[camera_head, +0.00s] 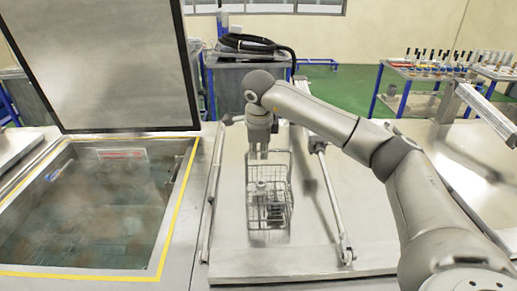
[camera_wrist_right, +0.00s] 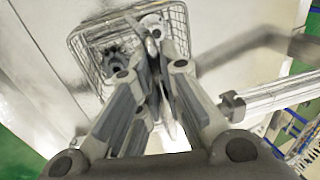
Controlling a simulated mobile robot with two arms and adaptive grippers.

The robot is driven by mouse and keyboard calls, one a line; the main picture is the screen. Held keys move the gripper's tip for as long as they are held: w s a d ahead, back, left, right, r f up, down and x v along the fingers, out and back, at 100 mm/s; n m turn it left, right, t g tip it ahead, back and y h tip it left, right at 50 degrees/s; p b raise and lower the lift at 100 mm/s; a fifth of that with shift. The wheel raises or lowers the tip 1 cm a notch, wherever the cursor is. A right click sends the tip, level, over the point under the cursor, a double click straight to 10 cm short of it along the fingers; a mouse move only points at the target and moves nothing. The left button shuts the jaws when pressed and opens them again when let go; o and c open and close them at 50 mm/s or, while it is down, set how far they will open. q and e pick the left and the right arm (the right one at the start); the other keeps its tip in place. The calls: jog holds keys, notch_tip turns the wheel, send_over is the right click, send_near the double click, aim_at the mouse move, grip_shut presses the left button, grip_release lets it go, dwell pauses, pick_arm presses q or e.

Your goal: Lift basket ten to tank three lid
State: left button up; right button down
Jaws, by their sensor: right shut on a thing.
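The wire basket (camera_head: 284,205) hangs upright below my right gripper (camera_head: 258,155), over the flat steel lid (camera_head: 235,262) in the middle. It has small metal parts inside. I cannot tell whether its bottom touches the lid. In the right wrist view, the gripper (camera_wrist_right: 153,38) is shut at the rim of the basket (camera_wrist_right: 95,35), its fingers hiding part of it. No number is readable on basket or lid. My left gripper is not in view.
An open tank of liquid (camera_head: 85,210) with a yellow border lies left, its lid (camera_head: 105,65) raised. Metal bars (camera_head: 333,205) flank the middle lid. Behind stand a dark bin with a black hose (camera_head: 245,43) and tables with bottles (camera_head: 430,70).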

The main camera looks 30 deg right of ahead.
jog(key=shift+f, duration=0.1)
dwell(0.3)
jog(key=shift+f+b, duration=0.45)
jog(key=shift+f, duration=0.15)
dwell(0.4)
jog(key=c, duration=1.5)
grip_release()
jog(key=shift+f, duration=0.1)
jog(key=w+d+r+p+v, duration=0.1)
jog(key=w+p+v, duration=0.2)
jog(key=v, duration=2)
jog(key=shift+d+r+p, duration=0.3)
jog(key=shift+r+p, duration=0.05)
jog(key=shift+p, duration=2.1)
